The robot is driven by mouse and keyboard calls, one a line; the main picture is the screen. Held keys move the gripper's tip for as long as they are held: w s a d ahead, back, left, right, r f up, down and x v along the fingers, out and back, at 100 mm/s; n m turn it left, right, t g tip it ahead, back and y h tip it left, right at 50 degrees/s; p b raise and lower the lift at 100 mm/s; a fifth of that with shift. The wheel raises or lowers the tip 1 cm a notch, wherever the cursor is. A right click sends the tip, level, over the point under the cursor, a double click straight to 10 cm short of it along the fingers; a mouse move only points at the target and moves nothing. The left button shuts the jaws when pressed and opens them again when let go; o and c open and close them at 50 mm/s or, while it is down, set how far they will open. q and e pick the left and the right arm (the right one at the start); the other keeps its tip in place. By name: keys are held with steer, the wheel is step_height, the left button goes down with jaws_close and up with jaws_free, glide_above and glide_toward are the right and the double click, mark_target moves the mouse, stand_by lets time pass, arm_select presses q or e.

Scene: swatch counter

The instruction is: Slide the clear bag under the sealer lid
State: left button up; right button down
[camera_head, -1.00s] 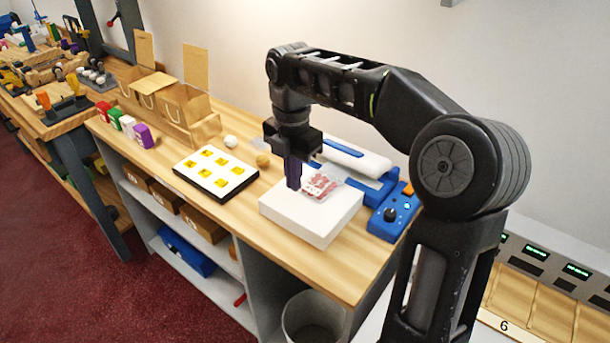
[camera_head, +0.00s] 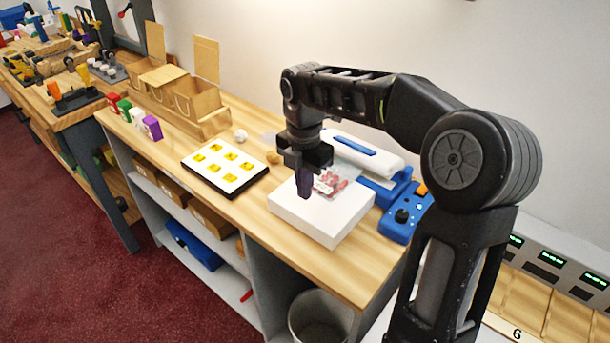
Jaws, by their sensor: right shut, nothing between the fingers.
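The clear bag (camera_head: 334,181) with red and pink pieces inside lies flat on a white block (camera_head: 318,219). The block stands in front of the sealer, whose white lid (camera_head: 378,158) has a blue strip along the top. The bag's far side is near the lid; I cannot tell whether any of it is under it. My right gripper (camera_head: 305,190) points down over the block at the bag's left end. It is shut and empty, and its fingers and body hide part of the bag. Whether it touches the bag is unclear. My left gripper is out of view.
The sealer's blue control box (camera_head: 402,216) with a black knob is right of the block. A white tray with yellow squares (camera_head: 222,166) and a tan ball (camera_head: 273,157) lie left. Open cardboard boxes (camera_head: 190,100) stand farther back. A bin (camera_head: 318,315) stands below.

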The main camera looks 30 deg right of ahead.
mark_target(320, 191)
step_height(320, 191, down, 4)
steer(key=shift+r, duration=0.15)
steer(key=d, duration=0.1)
steer(key=d+p, duration=0.1)
steer(key=d, duration=0.1)
steer(key=shift+w+f, duration=0.35)
steer(key=shift+w, duration=0.05)
steer(key=shift+w+d, duration=0.15)
steer(key=shift+d, duration=0.3)
steer(key=shift+w+d+r+p, duration=0.1)
steer(key=shift+d+p, duration=0.3)
steer(key=shift+p, duration=0.2)
steer(key=shift+w+d, duration=0.1)
steer(key=shift+d, duration=0.4)
